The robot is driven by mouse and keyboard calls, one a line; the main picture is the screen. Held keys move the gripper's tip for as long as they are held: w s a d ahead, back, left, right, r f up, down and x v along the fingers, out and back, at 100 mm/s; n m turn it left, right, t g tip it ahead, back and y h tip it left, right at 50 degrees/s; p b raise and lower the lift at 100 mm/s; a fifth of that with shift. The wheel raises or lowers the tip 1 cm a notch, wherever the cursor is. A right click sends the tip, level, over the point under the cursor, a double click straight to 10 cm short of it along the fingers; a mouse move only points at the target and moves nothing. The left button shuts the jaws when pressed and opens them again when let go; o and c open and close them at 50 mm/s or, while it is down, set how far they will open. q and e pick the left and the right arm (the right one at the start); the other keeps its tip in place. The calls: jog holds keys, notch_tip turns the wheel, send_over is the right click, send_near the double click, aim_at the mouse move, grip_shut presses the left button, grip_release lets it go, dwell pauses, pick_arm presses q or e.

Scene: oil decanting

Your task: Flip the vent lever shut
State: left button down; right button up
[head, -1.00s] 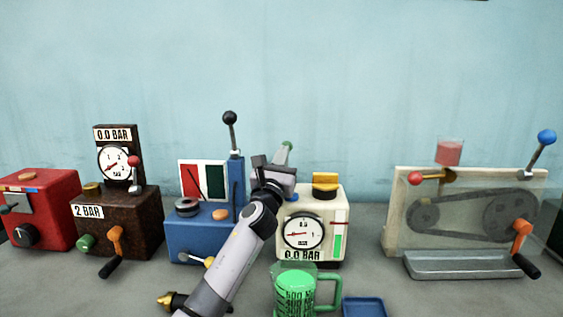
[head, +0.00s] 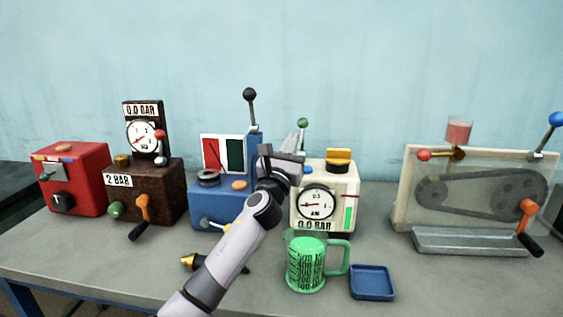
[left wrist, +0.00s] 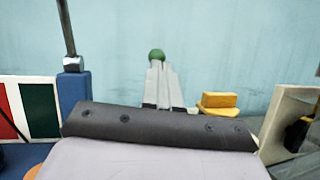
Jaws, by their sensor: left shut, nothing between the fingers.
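The vent lever, taken to be the one with the green ball (head: 303,122), stands upright behind my left gripper at the back left of the cream gauge box (head: 340,185). My left gripper (head: 296,140) is shut and empty, fingers pointing up and away just in front of this lever. In the left wrist view the green ball (left wrist: 156,55) shows just above the shut fingertips (left wrist: 161,70); the rest of the lever is hidden behind them. I cannot tell whether the fingers touch it. The box's gauge reads 0.0 BAR. My right gripper is not in view.
A blue box (head: 220,210) with a tall black-ball lever (head: 250,94) stands close left of my arm. A yellow knob (head: 338,157) is right of the fingers. A green jug (head: 306,265) and blue tray (head: 372,282) stand in front. A belt machine (head: 470,200) is farther right.

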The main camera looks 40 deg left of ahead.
pick_arm(q)
jog(key=r+v, duration=0.1)
jog(key=v, duration=0.6)
jog(key=shift+s+d, duration=0.15)
jog(key=shift+s, duration=0.3)
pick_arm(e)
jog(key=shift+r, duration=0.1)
pick_arm(q)
jog(key=shift+r, duration=0.15)
